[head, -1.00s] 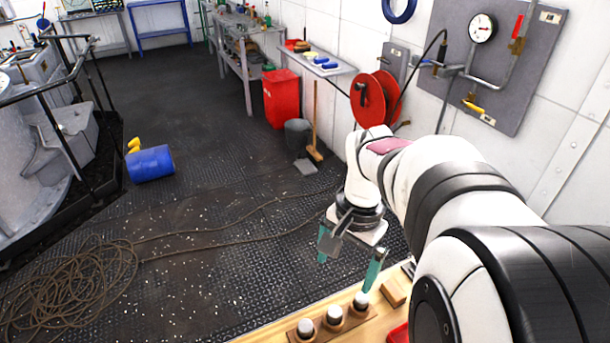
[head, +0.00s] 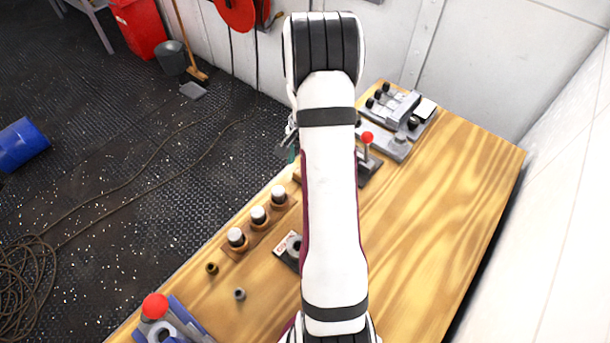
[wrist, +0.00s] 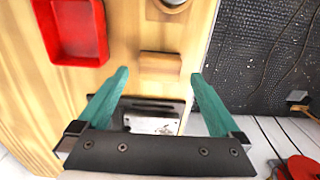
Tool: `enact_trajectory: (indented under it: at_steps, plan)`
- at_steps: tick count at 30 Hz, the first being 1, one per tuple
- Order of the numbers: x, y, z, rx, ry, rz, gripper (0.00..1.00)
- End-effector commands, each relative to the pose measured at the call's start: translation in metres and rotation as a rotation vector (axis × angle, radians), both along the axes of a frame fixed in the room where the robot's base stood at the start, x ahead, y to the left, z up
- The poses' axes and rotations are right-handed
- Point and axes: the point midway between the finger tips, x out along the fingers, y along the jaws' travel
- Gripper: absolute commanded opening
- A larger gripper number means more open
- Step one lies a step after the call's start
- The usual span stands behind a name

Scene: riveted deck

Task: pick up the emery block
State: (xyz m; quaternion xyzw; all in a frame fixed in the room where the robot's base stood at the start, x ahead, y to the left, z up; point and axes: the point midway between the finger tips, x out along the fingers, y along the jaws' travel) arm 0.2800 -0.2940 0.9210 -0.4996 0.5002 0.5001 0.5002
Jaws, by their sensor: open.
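A small brown block (wrist: 160,63), which I take to be the emery block, lies on the wooden bench near its edge in the wrist view. My gripper (wrist: 160,74) is open, with its teal fingertips apart on either side of the block in the picture. Nothing is held. I cannot tell how high the fingers are above the bench. In the head view my arm hides most of the gripper and the block; only a bit of a teal finger (head: 292,153) shows at the arm's left side.
A red tray (wrist: 75,35) lies left of the block. In the head view, a rack with white-topped pieces (head: 258,216) lines the bench edge. A red-knobbed lever (head: 366,140) stands right of my arm. The bench's right part is clear.

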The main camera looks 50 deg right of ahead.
Motion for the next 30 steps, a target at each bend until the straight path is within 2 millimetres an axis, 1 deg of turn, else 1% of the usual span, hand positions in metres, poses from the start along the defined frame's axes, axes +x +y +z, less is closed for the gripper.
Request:
enact_trajectory:
  at_steps: [1, 4, 6, 11, 15, 17, 18, 23, 24, 25, 30]
  plan:
    - [-0.002, -0.001, -0.009, 0.002, 0.002, -0.001, 1.0]
    - [-0.001, -0.001, -0.022, 0.001, 0.0, 0.001, 1.0]
    - [-0.001, -0.001, -0.025, 0.0, 0.0, 0.001, 1.0]
    - [0.0, -0.001, -0.025, -0.001, -0.001, 0.001, 1.0]
    - [0.0, -0.001, -0.025, -0.001, -0.001, 0.001, 0.75]
    - [0.0, -0.001, -0.025, -0.001, -0.001, 0.001, 0.64]
    - [0.0, -0.001, -0.025, -0.001, -0.001, 0.001, 0.57]
    - [0.0, -0.001, -0.025, -0.001, -0.001, 0.001, 0.28]
    - [0.0, -0.001, -0.025, -0.001, -0.001, 0.001, 0.21]
    - [0.0, -0.001, -0.025, -0.001, -0.001, 0.001, 0.17]
    - [0.0, -0.001, -0.024, -0.001, -0.001, 0.001, 0.17]
